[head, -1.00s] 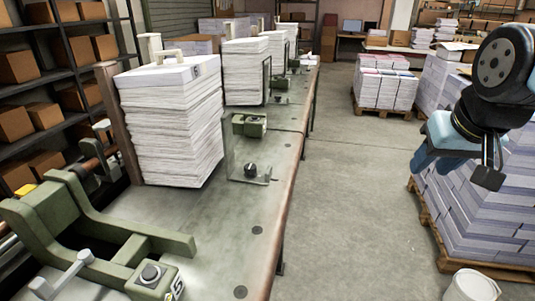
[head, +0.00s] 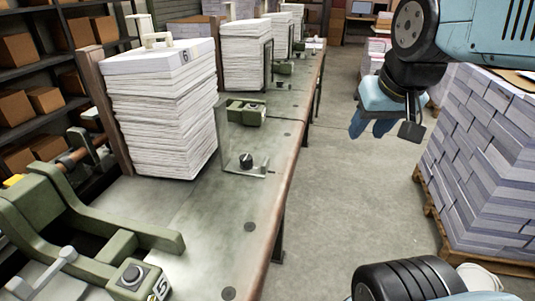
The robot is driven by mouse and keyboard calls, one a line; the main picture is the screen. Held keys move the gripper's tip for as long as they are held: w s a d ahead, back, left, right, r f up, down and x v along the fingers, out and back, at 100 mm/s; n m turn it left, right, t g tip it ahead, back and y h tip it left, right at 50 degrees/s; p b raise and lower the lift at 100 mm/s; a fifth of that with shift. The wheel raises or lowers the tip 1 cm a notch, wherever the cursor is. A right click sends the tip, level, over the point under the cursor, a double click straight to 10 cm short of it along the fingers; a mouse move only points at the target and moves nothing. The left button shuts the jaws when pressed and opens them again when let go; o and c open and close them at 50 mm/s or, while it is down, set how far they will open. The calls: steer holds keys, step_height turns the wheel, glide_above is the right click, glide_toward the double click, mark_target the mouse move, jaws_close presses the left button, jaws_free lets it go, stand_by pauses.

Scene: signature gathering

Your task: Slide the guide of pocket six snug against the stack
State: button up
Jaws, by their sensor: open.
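The stack of pocket six (head: 160,120) is a tall pile of white sheets with a 6 label on its top sheet. It stands on the grey-green bench at left centre. The guide of pocket six (head: 222,140) is a clear upright plate on a small foot with a black knob (head: 246,161). It stands just right of the stack; I cannot tell how wide any gap between them is. My gripper (head: 372,128) is open and empty, with blue fingers pointing down. It hangs over the aisle, well right of the guide and apart from it.
More stacks (head: 246,55) with guides stand farther along. A green block (head: 246,111) lies behind the guide. A pallet of bundles (head: 490,160) stands right. The aisle floor is clear.

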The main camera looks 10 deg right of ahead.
steer(key=w+a+m+g, duration=0.2)
steer(key=w+a+g, duration=0.1)
steer(key=w+a, duration=0.65)
steer(key=m+g, duration=0.2)
glide_toward(265, 162)
steer(key=f, duration=0.9)
steer(key=shift+w+f, duration=0.15)
steer(key=shift+w, duration=0.1)
jaws_close()
